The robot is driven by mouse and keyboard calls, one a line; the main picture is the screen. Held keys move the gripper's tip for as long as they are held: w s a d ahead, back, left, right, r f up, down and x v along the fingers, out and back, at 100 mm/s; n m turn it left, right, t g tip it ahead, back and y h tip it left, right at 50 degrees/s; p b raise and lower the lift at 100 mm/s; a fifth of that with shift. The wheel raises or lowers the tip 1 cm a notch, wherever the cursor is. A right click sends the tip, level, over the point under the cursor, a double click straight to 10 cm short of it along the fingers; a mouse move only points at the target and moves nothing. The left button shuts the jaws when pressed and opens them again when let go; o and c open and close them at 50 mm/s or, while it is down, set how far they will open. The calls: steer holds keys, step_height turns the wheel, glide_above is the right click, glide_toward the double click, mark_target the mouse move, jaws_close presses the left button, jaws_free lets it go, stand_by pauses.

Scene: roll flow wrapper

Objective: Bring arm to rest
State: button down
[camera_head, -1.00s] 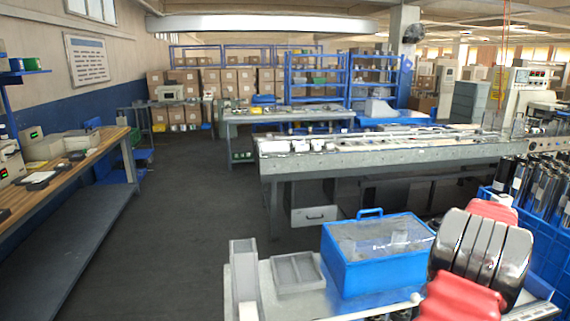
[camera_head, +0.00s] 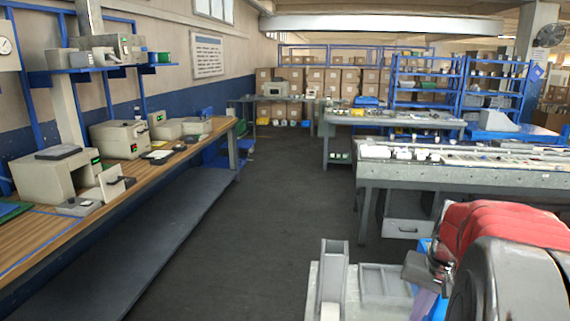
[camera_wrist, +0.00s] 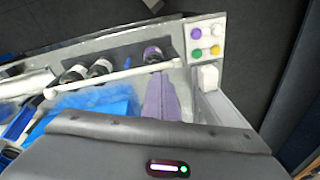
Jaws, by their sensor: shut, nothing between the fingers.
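My arm, with red sleeves and dark rounded links, fills the lower right of the head view. My gripper (camera_head: 422,302) shows there as a grey metal part with pale purple fingers, low over the bench at the front. In the wrist view the purple fingers (camera_wrist: 158,84) lie together, shut and with nothing seen between them. They point towards the bench with its blue box (camera_wrist: 97,104). I cannot tell how far above the surface they are.
A grey tray (camera_head: 384,284) and an upright grey channel (camera_head: 332,280) stand beside my arm. A panel with coloured buttons (camera_wrist: 206,40) shows in the wrist view. The long machine (camera_head: 460,175) lies behind. The floor (camera_head: 260,220) at centre is clear.

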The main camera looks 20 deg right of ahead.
steer(key=a+r+n+t, duration=0.1)
steer(key=a+n, duration=0.2)
steer(key=a, duration=0.7)
steer(key=s+a+r+n+t, duration=0.1)
steer(key=a+r+n, duration=0.1)
steer(key=a, duration=0.9)
steer(key=s+a+r+n+t, duration=0.1)
steer(key=a+n, duration=0.4)
steer(key=a, duration=0.6)
steer(key=shift+s+r+t, duration=0.2)
steer(key=shift+r+t, duration=0.3)
steer(key=shift+r, duration=0.25)
steer(key=shift+d, duration=0.1)
